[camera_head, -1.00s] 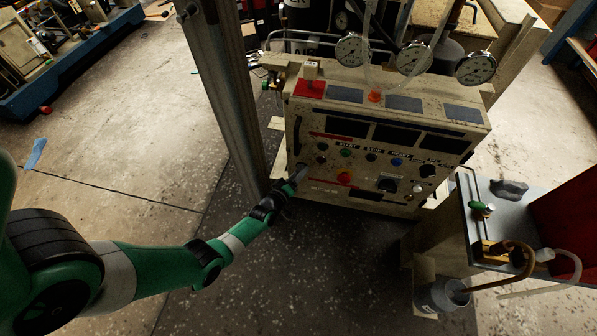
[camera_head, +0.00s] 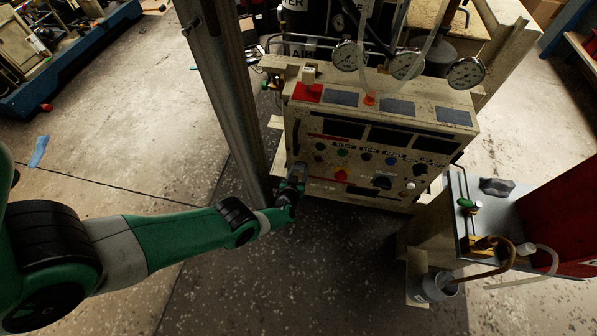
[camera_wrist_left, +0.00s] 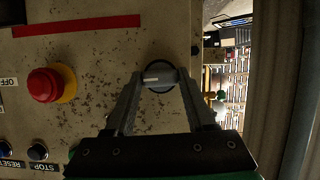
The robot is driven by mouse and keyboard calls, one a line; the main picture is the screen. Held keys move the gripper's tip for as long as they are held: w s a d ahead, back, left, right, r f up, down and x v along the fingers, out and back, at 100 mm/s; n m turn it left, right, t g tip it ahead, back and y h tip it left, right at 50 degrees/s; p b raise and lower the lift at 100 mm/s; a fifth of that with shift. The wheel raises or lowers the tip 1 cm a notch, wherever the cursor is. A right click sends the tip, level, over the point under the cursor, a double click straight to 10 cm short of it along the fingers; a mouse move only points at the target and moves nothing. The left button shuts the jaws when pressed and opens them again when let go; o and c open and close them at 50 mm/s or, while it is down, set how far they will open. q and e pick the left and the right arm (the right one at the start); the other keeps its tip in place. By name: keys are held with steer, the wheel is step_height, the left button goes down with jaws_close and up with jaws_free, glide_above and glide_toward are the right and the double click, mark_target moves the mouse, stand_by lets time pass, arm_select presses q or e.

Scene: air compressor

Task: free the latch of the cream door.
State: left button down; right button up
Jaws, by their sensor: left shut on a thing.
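The cream door (camera_head: 350,155) is the speckled front panel of the control box, and it looks closed. It also fills much of the left wrist view (camera_wrist_left: 105,60). The latch (camera_wrist_left: 160,76) is a round dark grey knob with a white pointer mark, lying sideways in the left wrist view. My left gripper (camera_wrist_left: 161,84) has one finger on each side of the knob and is shut on it. In the head view my left gripper (camera_head: 299,174) is at the lower left of the door and hides the knob. My right gripper is not in view.
A red button (camera_wrist_left: 44,84) on a yellow ring is beside the latch in the wrist view. Several coloured buttons and a dark rotary switch (camera_head: 382,182) are on the door. A grey post (camera_head: 222,90) stands close left. A bench (camera_head: 480,215) stands to the right.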

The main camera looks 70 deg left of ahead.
arm_select(q)
steer(key=shift+m+g, duration=0.3)
stand_by(0.4)
steer(key=shift+c, duration=1.2)
jaws_free()
steer(key=shift+d, duration=0.1)
steer(key=p+v, duration=0.4)
steer(key=shift+w+r, duration=0.1)
steer(key=shift+r, duration=0.25)
steer(key=p, duration=0.5)
glide_toward(300, 168)
steer(key=shift+s+d, duration=0.95)
steer(key=shift+d, duration=0.2)
